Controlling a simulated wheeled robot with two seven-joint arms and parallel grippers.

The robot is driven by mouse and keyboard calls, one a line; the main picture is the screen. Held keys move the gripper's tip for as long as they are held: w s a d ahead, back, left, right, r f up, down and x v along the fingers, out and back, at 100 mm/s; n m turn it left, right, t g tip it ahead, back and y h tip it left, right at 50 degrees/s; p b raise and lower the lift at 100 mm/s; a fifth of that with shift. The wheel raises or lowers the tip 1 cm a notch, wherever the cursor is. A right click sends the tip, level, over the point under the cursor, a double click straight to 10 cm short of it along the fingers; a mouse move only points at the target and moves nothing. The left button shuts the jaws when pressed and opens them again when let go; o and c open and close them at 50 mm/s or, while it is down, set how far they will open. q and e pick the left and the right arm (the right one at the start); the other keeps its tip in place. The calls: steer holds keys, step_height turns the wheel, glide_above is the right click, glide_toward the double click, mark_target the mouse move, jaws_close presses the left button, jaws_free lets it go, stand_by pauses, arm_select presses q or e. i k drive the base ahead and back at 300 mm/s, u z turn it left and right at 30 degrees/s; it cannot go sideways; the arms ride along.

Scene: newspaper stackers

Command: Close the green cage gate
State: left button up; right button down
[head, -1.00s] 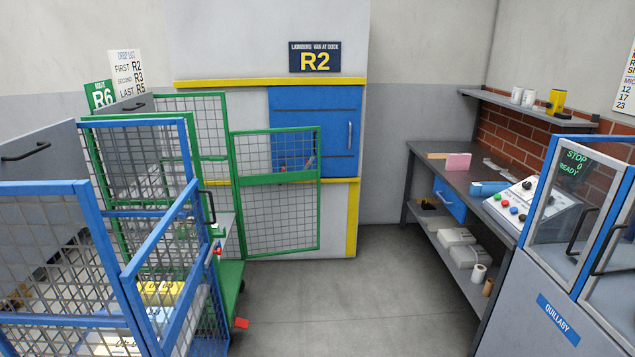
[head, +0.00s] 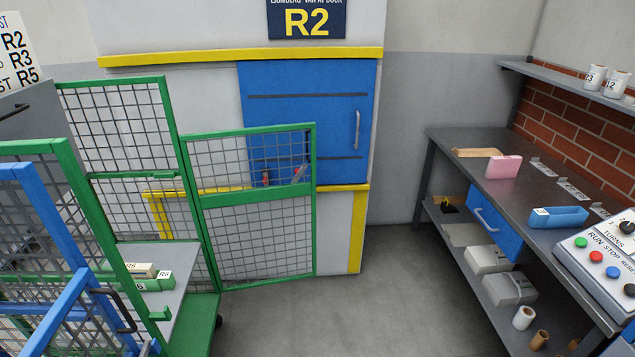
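The green cage gate (head: 258,236) is a green-framed mesh panel in the middle left of the head view. It stands swung open to the right of the green cage (head: 170,130), hinged at the cage's right post. Red parts (head: 266,178) show through its upper mesh; I cannot tell what they belong to. Neither of my grippers is in the head view.
Behind the gate is a blue hatch door (head: 350,90) under the R2 sign. A grey workbench (head: 450,145) with a control panel (head: 610,255) runs along the right. The floor (head: 385,310) between is clear.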

mark_target(247, 196)
steer(key=u, duration=0.05)
steer(key=i, duration=2.8)
steer(key=u, duration=0.05)
